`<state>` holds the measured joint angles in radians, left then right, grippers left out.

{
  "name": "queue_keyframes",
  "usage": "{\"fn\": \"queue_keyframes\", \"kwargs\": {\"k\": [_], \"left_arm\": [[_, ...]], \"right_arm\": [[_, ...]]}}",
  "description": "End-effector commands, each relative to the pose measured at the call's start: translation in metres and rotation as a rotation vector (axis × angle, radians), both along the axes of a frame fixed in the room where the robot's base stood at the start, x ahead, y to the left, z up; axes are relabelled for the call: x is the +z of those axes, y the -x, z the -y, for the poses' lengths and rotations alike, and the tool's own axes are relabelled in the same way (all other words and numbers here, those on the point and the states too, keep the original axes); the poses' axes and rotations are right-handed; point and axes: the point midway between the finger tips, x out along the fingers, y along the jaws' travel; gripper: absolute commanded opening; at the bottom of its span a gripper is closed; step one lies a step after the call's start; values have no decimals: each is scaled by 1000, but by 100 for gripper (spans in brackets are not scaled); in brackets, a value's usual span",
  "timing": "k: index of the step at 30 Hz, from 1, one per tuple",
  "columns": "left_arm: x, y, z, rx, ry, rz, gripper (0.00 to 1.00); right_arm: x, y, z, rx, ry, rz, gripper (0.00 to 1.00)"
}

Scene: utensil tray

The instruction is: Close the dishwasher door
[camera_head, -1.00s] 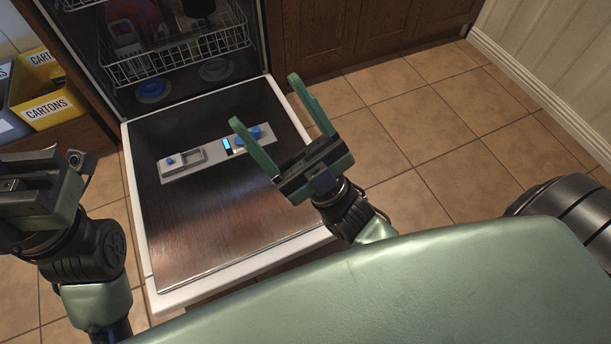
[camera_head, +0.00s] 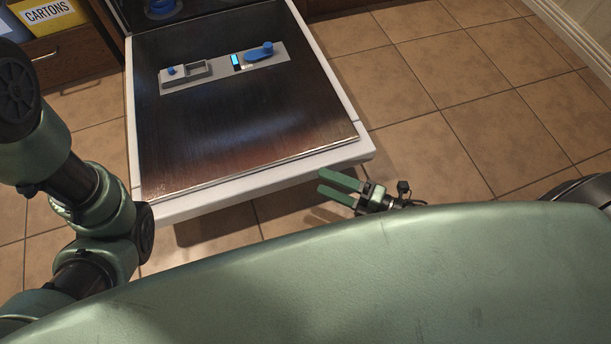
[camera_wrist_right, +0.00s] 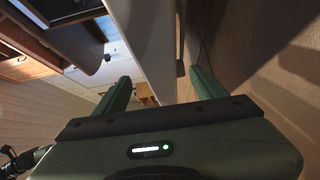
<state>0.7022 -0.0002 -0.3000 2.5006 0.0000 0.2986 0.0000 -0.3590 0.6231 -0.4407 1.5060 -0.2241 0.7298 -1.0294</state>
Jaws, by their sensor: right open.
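The dishwasher door (camera_head: 240,125) lies folded down and open in the head view, with a dark inner panel and a white rim. A grey dispenser strip with blue parts sits on its inner face. My right gripper (camera_head: 338,187) is open and low, just beyond the door's near right corner, with its fingers pointing left. In the right wrist view the open fingers (camera_wrist_right: 160,88) show on either side of a pale upright panel edge, perhaps the door's; contact cannot be told. My left arm is at the left of the head view, but its gripper is out of frame.
Yellow and blue bins (camera_head: 50,14) stand at the top left, the yellow one marked CARTONS. Tiled floor (camera_head: 450,110) is clear to the right of the door. A blue round item (camera_head: 160,8) shows inside the dishwasher. A pale wall is at the far right.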

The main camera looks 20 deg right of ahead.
Motion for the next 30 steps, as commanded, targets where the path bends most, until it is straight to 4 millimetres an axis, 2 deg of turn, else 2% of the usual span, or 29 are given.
{"fn": "queue_keyframes", "kwargs": {"k": [3,9,14,21,22,27,29,30], "left_arm": [[-15,0,0,0,0,-1,0],[-28,0,0,0,0,-1,0],[-32,0,0,0,0,-1,0],[-31,0,0,0,0,0,0],[-31,0,0,0,0,0,0],[-31,0,0,-1,0,0,0],[-31,0,0,-1,0,0,0],[-31,0,0,-1,0,0,0]], "right_arm": [[-4,-15,-16,1,-4,5,71],[-3,-34,-37,0,-4,3,71],[-2,-41,-44,0,-4,0,71],[-1,-42,-45,0,-4,0,71],[-1,-42,-45,0,-4,0,68],[-1,-41,-45,-1,-4,0,21],[-1,-41,-45,-1,-3,-1,4],[-1,-41,-45,-1,-3,-1,0]]}}
